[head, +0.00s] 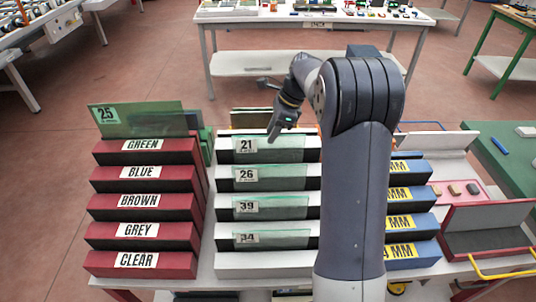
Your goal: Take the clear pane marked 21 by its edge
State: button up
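The clear pane marked 21 (278,155) stands in the rearmost slot of the white stepped rack (266,262), with its number label at its left end. Panes marked 26 (280,178), 39 (279,207) and 34 (280,238) stand in the slots in front of it. My gripper (273,136) points down at the upper edge of pane 21, near the middle of its length. The fingertips are small and seen from behind. I cannot tell whether they touch the pane or are open or shut. My arm hides the right side of the white rack.
A red rack (150,212) with colour labels stands left, holding a green pane marked 25 (145,118). A blue rack (409,222) with yellow labels stands right, partly behind my arm. A table (290,22) with small items stands behind across open floor.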

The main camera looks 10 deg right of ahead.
jog(key=p, duration=0.2)
send_over(269, 156)
jog(key=shift+w+a+f, duration=0.15)
jog(key=shift+a+f, duration=0.05)
jog(key=shift+f, duration=1.05)
jog(key=shift+w+a+f, duration=0.15)
jog(key=shift+f, duration=1.1)
grip_shut()
jog(key=shift+r, duration=0.15)
